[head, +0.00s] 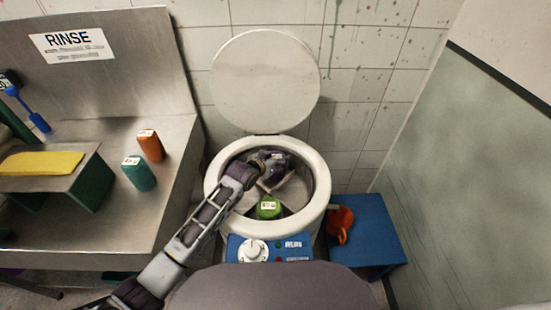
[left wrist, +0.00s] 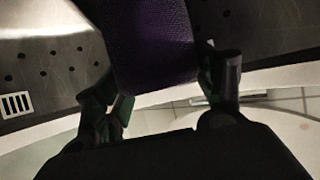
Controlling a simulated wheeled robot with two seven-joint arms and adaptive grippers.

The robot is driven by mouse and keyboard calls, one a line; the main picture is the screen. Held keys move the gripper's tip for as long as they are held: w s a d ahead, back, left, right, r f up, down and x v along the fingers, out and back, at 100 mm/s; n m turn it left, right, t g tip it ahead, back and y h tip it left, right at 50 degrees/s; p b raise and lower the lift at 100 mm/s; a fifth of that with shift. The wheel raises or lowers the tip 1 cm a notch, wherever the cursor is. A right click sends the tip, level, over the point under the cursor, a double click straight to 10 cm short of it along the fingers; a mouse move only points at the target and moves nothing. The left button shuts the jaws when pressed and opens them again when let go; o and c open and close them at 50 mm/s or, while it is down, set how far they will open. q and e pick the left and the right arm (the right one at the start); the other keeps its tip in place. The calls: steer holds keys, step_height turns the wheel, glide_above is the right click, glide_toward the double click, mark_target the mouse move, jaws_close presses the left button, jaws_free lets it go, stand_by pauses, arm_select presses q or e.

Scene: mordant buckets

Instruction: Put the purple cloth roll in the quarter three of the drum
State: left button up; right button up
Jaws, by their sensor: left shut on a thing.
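The drum (head: 318,205) is a white-rimmed round tub with its round lid (head: 265,80) raised behind it. Grey dividers split the inside, and a green roll (head: 268,208) with a white label sits in the front part. My left gripper (head: 278,165) reaches into the back of the drum's opening. In the left wrist view the purple cloth roll (left wrist: 152,40) is between its two fingers, with the perforated metal drum wall behind. In the head view the gripper hides most of the purple roll, and I cannot tell whether it touches the drum floor. My right gripper is not in view.
An orange roll (head: 150,145) and a teal roll (head: 138,173) stand on the steel counter (head: 120,225) at left. A yellow cloth (head: 40,163) lies there on a raised stand. A control panel (head: 285,248) fronts the drum. A blue stool (head: 375,225) holding an orange jug (head: 340,222) stands at right.

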arm_select(q)
steer(key=o, duration=1.2)
steer(key=shift+f, duration=0.1)
steer(key=shift+s+a, duration=0.1)
steer(key=shift+s, duration=0.05)
steer(key=p+v, duration=0.1)
steer(key=v, duration=1)
steer(key=shift+s+a+r, duration=0.2)
steer(key=shift+a+r, duration=0.05)
steer(key=shift+r, duration=0.1)
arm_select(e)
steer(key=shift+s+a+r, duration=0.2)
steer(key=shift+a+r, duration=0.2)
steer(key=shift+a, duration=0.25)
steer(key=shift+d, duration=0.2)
